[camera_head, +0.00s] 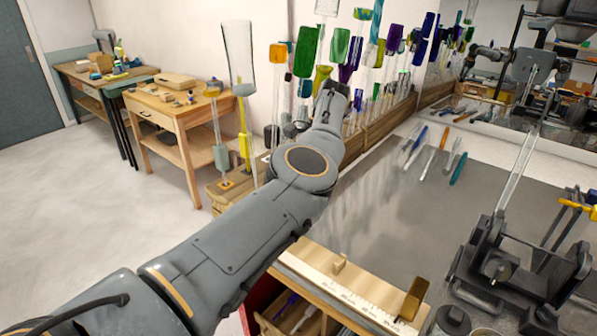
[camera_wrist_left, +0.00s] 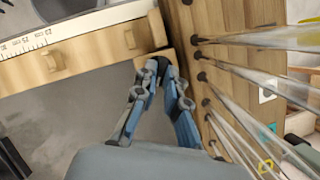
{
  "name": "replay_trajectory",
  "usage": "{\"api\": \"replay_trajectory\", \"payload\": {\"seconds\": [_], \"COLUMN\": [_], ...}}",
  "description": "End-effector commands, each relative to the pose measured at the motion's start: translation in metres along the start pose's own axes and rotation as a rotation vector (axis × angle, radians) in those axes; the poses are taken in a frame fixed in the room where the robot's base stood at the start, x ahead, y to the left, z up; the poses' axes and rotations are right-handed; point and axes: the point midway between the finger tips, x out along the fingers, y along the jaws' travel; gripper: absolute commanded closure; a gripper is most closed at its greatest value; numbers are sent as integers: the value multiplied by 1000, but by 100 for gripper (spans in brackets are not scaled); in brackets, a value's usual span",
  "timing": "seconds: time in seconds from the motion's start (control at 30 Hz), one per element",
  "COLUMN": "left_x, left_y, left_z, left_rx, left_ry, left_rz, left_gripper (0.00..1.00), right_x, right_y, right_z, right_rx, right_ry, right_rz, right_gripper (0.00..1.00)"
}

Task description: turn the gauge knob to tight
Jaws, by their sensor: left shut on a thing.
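The gauge (camera_head: 372,288) is a wooden rail with a white ruled scale along the front of the bench. It carries a small wooden peg and a brass-coloured upright block (camera_head: 413,298) at its right end. In the left wrist view the gauge (camera_wrist_left: 95,46) runs in from the upper left. A small wooden piece at its end, which looks like the knob (camera_wrist_left: 157,30), is at my left gripper (camera_wrist_left: 160,64). The fingers are drawn together on it, and their tips partly hide it. My right gripper is not seen.
A rack (camera_wrist_left: 205,90) of glass rods stands close beside my left gripper. Coloured glass pieces line the wall behind. Hand tools (camera_head: 432,155) lie on the grey bench (camera_head: 385,220). A dark metal stand (camera_head: 500,265) is at the right. The bench middle is clear.

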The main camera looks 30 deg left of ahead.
Motion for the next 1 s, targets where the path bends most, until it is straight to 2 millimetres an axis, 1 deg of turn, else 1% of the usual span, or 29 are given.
{"api": "replay_trajectory", "payload": {"seconds": [0.03,0.4,0.7,1.0], "left_x": [-3,-2,0,0], "left_y": [-1,-1,-2,-2], "left_z": [1,1,2,1], "left_rx": [-12,-87,-123,-138], "left_ry": [1,1,1,0], "left_rz": [4,34,49,55], "left_gripper": [100,100,100,100], "right_x": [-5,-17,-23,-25], "right_y": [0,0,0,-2], "right_z": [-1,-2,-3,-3], "right_rx": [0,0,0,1], "right_ry": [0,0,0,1], "right_rz": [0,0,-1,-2], "right_gripper": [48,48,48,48]}}
